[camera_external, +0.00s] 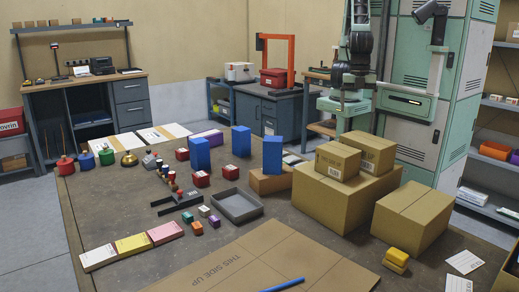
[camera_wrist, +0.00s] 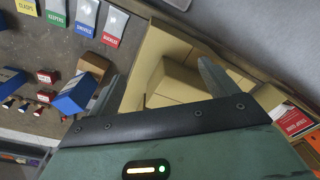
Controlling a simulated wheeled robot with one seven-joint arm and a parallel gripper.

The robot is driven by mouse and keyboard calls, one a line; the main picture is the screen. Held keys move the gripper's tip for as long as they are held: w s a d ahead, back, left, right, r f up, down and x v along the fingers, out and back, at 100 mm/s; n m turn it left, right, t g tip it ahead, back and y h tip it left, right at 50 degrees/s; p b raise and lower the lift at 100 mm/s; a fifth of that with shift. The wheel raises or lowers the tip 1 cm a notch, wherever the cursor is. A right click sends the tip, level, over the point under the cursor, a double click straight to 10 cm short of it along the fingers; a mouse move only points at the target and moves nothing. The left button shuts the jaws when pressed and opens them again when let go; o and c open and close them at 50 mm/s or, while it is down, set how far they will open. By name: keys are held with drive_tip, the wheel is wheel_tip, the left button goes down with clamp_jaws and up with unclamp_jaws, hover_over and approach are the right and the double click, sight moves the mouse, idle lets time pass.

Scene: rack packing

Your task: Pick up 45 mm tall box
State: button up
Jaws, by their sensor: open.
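No label marks which box is 45 mm tall, so I cannot tell which it is. Small red boxes (camera_external: 201,179) stand mid-table, with tiny coloured blocks (camera_external: 196,228) nearer the front. Three tall blue boxes (camera_external: 272,153) stand behind. Two small cardboard boxes (camera_external: 338,160) sit on a large cardboard box (camera_external: 335,205). My gripper (camera_external: 345,127) is open and empty above and behind these boxes. In the wrist view, a cardboard box (camera_wrist: 172,84) shows between the spread fingers (camera_wrist: 163,80). Red boxes (camera_wrist: 46,76) and a blue box (camera_wrist: 76,93) show at left.
Another large cardboard box (camera_external: 412,220) and stacked yellow blocks (camera_external: 397,255) stand at right. A grey tray (camera_external: 238,205) lies mid-table. A flat cardboard sheet (camera_external: 260,262) with a blue rod (camera_external: 283,285) covers the front. Labelled cards (camera_external: 132,246) lie at front left.

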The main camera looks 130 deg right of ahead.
wheel_tip(320, 180, up, 4)
drive_tip(key=w+d+f+m+t+y+b, duration=0.15)
drive_tip(key=w+d+m+y+b, duration=0.4)
drive_tip(key=d+m, duration=0.65)
drive_tip(key=w+d+f+m+t+y+b, duration=0.1)
drive_tip(key=w+d+m+t+y+b, duration=0.4)
drive_tip(key=d+m, duration=0.8)
drive_tip(key=s+d+r+m+t+h+b, duration=0.1)
drive_tip(key=s+d+m+t+h+b, duration=0.2)
drive_tip(key=d+m, duration=0.4)
drive_tip(key=s+d+r+m+t+h, duration=0.1)
drive_tip(key=s+d+m+t+h, duration=0.35)
drive_tip(key=d, duration=0.45)
drive_tip(key=s+d+r+m+t+h+b, duration=0.1)
drive_tip(key=s+d+m+t+h+b, duration=0.1)
drive_tip(key=d+m+t, duration=0.4)
drive_tip(key=g, duration=0.2)
approach(236, 139)
drive_tip(key=w, duration=0.1)
drive_tip(key=w+a+p, duration=0.1)
drive_tip(key=w, duration=0.1)
drive_tip(key=shift+w+f, duration=0.1)
drive_tip(key=shift+w, duration=0.1)
drive_tip(key=shift+w+p, duration=0.45)
drive_tip(key=shift+w, duration=2.25)
drive_tip(key=c, duration=1.3)
drive_tip(key=shift+o, duration=0.2)
